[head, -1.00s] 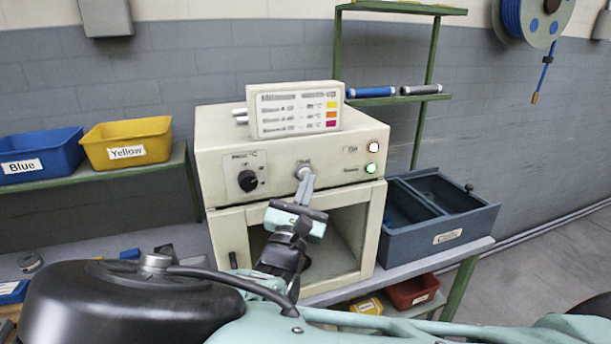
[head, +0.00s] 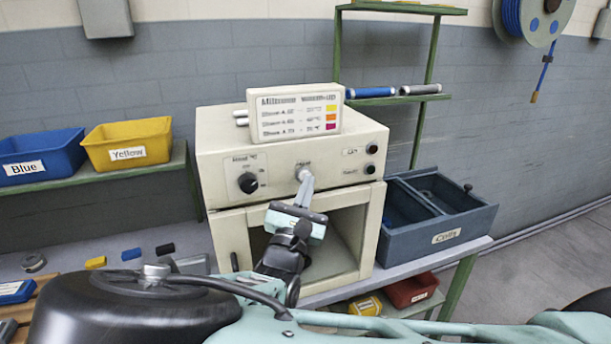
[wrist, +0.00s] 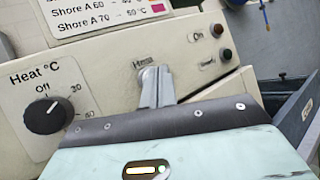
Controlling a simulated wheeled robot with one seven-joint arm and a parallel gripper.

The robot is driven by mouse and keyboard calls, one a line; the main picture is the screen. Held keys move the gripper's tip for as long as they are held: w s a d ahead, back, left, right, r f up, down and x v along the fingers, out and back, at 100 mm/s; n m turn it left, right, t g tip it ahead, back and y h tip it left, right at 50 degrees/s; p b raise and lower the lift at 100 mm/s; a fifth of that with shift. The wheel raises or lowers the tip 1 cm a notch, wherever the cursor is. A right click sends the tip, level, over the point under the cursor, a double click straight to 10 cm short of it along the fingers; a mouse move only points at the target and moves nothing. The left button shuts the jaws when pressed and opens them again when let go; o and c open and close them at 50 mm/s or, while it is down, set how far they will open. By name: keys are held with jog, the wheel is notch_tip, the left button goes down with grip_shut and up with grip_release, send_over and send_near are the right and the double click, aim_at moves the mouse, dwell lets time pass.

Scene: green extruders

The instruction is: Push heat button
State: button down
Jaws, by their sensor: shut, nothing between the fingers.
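The heat button (head: 303,172) is a round pale knob in the middle of the cream oven's front panel (head: 330,195), under a small label. It also shows in the wrist view (wrist: 148,73), partly covered by my fingers. My gripper (head: 306,183) is shut and empty. Its fingertips (wrist: 156,74) are at the button; I cannot tell whether they press it. A black heat dial (head: 247,183) sits to the left, pointing near Off in the wrist view (wrist: 45,115). Two indicator lamps (head: 371,149) at the right are dark.
A warm-up sign (head: 294,108) stands on the oven. The chamber below (head: 345,235) is open-fronted. A blue divided box (head: 465,225) stands right of the oven. Blue and yellow bins (head: 125,145) stand on a left shelf. Small blocks (head: 131,254) lie on the bench at left.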

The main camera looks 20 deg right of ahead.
jog(key=shift+s, duration=0.1)
jog(key=shift+s+p, duration=1.05)
jog(key=shift+s, duration=1.9)
jog(key=shift+f, duration=0.1)
jog(key=s+d+f+m+g+y+b, duration=0.1)
jog(key=s+d+f+m+g, duration=0.35)
jog(key=s+m+g, duration=0.35)
jog(key=s+d+f+m+g+y+b, duration=0.1)
jog(key=s+d+f+m+g+y, duration=0.2)
jog(key=s+f+g, duration=0.5)
jog(key=s+a+r+m+g+y+b, duration=0.1)
jog(key=s+a+r+m+g+y, duration=0.1)
jog(key=s+a+r+m+y, duration=0.5)
jog(key=a+r+y, duration=0.2)
jog(key=a+y, duration=0.2)
jog(key=a, duration=0.2)
jog(key=shift+s+r+g+b, duration=0.3)
jog(key=shift+s, duration=0.05)
